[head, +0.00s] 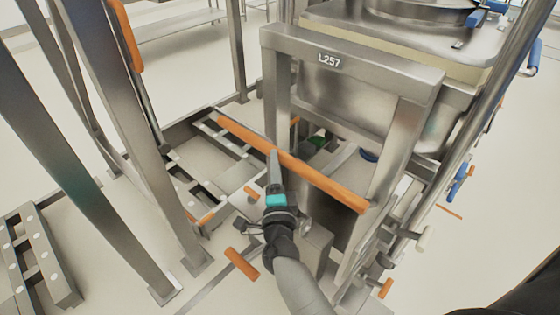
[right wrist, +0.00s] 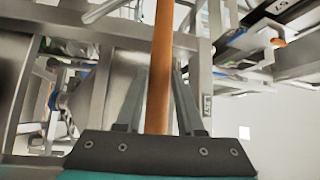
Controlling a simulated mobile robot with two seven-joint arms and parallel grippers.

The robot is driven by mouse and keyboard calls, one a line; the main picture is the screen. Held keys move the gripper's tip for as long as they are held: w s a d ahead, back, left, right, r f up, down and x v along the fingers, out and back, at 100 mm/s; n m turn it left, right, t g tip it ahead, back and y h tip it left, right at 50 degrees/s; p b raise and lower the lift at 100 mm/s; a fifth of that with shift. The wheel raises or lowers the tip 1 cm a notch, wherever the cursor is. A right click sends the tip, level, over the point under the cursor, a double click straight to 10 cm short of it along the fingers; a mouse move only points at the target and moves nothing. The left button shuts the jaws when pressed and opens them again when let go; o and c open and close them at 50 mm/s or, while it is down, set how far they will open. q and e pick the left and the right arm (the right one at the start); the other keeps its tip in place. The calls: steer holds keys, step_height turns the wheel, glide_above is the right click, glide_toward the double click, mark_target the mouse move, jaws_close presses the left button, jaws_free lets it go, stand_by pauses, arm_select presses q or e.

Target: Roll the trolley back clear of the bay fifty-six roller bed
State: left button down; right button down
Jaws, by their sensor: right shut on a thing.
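The steel trolley (head: 345,60) with the plate L257 stands at centre right in the head view. Its orange push bar (head: 325,184) slants across the near side. My right gripper (head: 273,160) is shut on this bar near its middle. In the right wrist view the orange bar (right wrist: 161,65) runs between the two fingers (right wrist: 158,105). A low rail frame with pale round rollers (head: 215,150) lies left of the trolley, between steel posts; I cannot read a bay number on it. My left gripper is out of view.
A large steel vessel (head: 350,105) sits within the trolley frame. Steel posts (head: 125,150) stand close on the left. Another low roller frame (head: 40,260) lies at far left. Small orange levers (head: 242,263) stick out near the floor. Pale floor (head: 440,255) shows at lower right.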

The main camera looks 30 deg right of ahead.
steer(key=shift+s+a+r+t, duration=0.1)
steer(key=shift+a+r+t, duration=0.05)
steer(key=shift+a+r, duration=0.3)
steer(key=shift+a+r+t, duration=0.15)
steer(key=shift+a+r, duration=0.05)
steer(key=shift+a, duration=0.3)
steer(key=shift+d, duration=0.15)
steer(key=c, duration=1)
jaws_free()
steer(key=o, duration=0.3)
steer(key=shift+w+d+f, duration=0.25)
steer(key=shift+o, duration=0.8)
steer(key=shift+s+a, duration=0.1)
steer(key=shift+s, duration=0.05)
steer(key=shift+f, duration=0.1)
steer(key=shift+s+a+f, duration=0.1)
steer(key=shift+s, duration=0.05)
steer(key=shift+p+v, duration=0.45)
steer(key=shift+v, duration=3.1)
